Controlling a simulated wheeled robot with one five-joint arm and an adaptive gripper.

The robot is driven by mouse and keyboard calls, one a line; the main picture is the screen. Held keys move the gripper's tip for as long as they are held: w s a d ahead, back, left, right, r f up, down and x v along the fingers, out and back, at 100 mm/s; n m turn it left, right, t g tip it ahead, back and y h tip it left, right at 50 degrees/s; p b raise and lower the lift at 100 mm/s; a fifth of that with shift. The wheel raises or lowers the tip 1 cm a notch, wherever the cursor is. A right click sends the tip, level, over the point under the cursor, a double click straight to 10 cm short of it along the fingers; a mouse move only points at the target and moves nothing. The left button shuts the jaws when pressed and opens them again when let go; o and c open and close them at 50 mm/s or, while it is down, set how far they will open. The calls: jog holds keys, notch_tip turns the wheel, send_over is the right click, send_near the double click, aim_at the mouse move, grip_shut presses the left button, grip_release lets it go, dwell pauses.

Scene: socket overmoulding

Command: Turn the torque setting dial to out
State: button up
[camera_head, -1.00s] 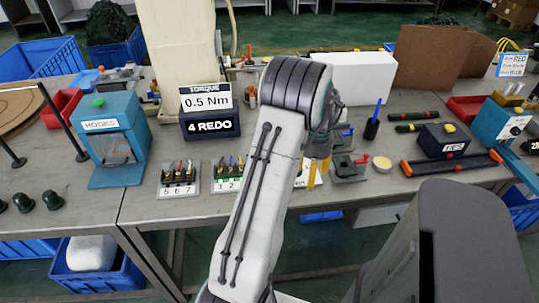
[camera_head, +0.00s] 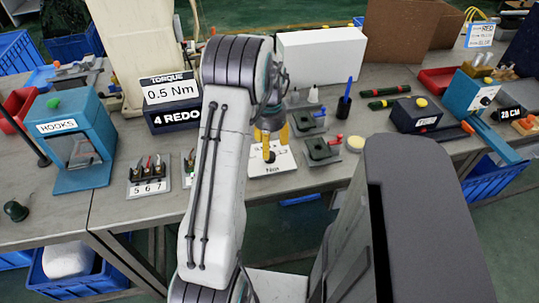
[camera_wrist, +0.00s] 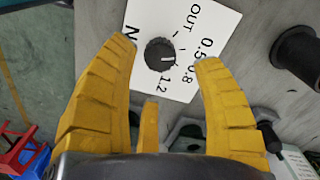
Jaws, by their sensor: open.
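The torque dial (camera_wrist: 157,52) is a dark round knob on a white plate (camera_wrist: 220,20) marked OUT, 0.5, 0.8 and 1.2. A pale mark on the knob faces right, toward the numbers; the exact setting is hard to tell. In the head view the plate (camera_head: 286,166) lies on the bench, with the knob largely hidden by my fingers. My gripper (camera_wrist: 165,50) is open, its yellow fingers spread either side of the dial in the wrist view. In the head view my gripper (camera_head: 268,150) is just over the plate; contact with the knob cannot be told.
A torque sign (camera_head: 172,92) reads 0.5 Nm above a "4 REDO" block (camera_head: 174,116). A green fixture with a red part (camera_head: 323,149) stands right of the plate. A blue hooks box (camera_head: 75,150) and a numbered terminal holder (camera_head: 149,180) are left. A white box (camera_head: 320,55) is behind.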

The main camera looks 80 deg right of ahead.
jog(key=shift+f, duration=2.55)
jog(key=shift+c, duration=0.3)
jog(key=c, duration=1.1)
jog(key=shift+c, duration=0.2)
jog(key=shift+n, duration=0.3)
jog(key=n+b, duration=0.1)
jog(key=n, duration=0.2)
jog(key=shift+n, duration=0.3)
jog(key=shift+n+b, duration=0.45)
jog(key=shift+n, duration=1.85)
